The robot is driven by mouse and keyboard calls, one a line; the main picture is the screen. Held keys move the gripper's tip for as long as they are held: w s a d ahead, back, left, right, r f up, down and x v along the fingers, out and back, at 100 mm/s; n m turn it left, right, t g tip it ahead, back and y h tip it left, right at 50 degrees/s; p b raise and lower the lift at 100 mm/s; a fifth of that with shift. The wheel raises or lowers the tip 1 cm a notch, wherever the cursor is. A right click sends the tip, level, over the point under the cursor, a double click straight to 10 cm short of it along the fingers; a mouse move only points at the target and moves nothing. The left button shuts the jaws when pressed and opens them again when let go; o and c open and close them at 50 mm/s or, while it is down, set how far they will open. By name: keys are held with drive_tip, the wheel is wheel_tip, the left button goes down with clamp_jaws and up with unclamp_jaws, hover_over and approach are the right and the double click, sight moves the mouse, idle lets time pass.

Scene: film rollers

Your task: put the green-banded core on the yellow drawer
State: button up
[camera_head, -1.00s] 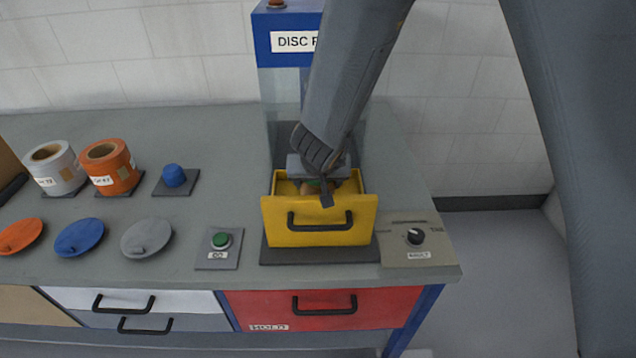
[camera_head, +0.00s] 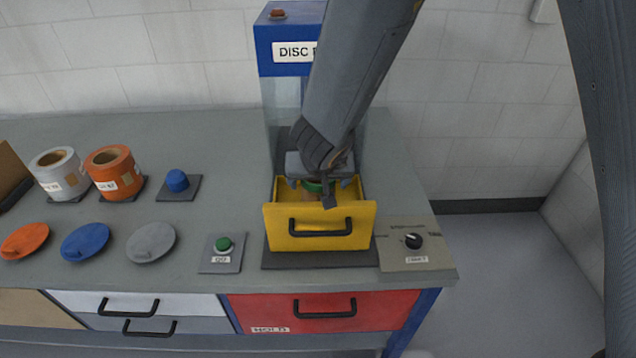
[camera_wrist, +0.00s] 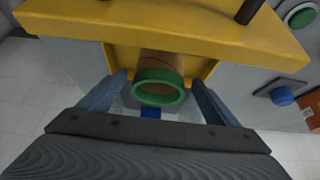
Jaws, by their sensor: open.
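The green-banded core (camera_wrist: 160,78) is a brown tube with a green ring at one end. In the wrist view it sits in the open yellow drawer (camera_wrist: 165,32), between the drawer's side walls. In the head view the yellow drawer (camera_head: 319,223) stands pulled out at the foot of the disc machine, and the core (camera_head: 313,189) shows only partly beneath my gripper. My gripper (camera_head: 310,197) is over the drawer with its fingers open. In the wrist view the two fingers (camera_wrist: 160,92) stand apart on either side of the core, with gaps visible to it.
The disc machine (camera_head: 290,50) rises behind the drawer. A green button (camera_head: 223,245) is left of it and a dial panel (camera_head: 414,244) right. Orange (camera_head: 114,174) and white rolls (camera_head: 60,174), a blue knob (camera_head: 177,181) and several discs lie further left on the bench.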

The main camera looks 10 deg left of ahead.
drive_tip(key=p+v, duration=0.2)
drive_tip(key=v, duration=0.4)
drive_tip(key=shift+d+r, duration=0.1)
drive_tip(key=shift+r, duration=0.05)
drive_tip(key=d+r+g+y, duration=0.1)
drive_tip(key=d+r, duration=0.2)
drive_tip(key=d, duration=0.7)
drive_tip(key=s+d+m+g+h, duration=0.1)
drive_tip(key=s+d, duration=0.4)
drive_tip(key=d, duration=0.5)
drive_tip(key=s+d+m+g+h, duration=0.1)
drive_tip(key=s+d, duration=0.3)
drive_tip(key=d, duration=0.6)
drive_tip(key=shift+s+d+r+m+g, duration=0.2)
drive_tip(key=shift+s+d+m+g, duration=0.15)
drive_tip(key=shift+g, duration=0.35)
drive_tip(key=shift+g, duration=0.3)
wheel_tip(320, 180, down, 5)
drive_tip(key=b, duration=0.3)
drive_tip(key=shift+r+b, duration=0.15)
drive_tip(key=shift+b, duration=0.25)
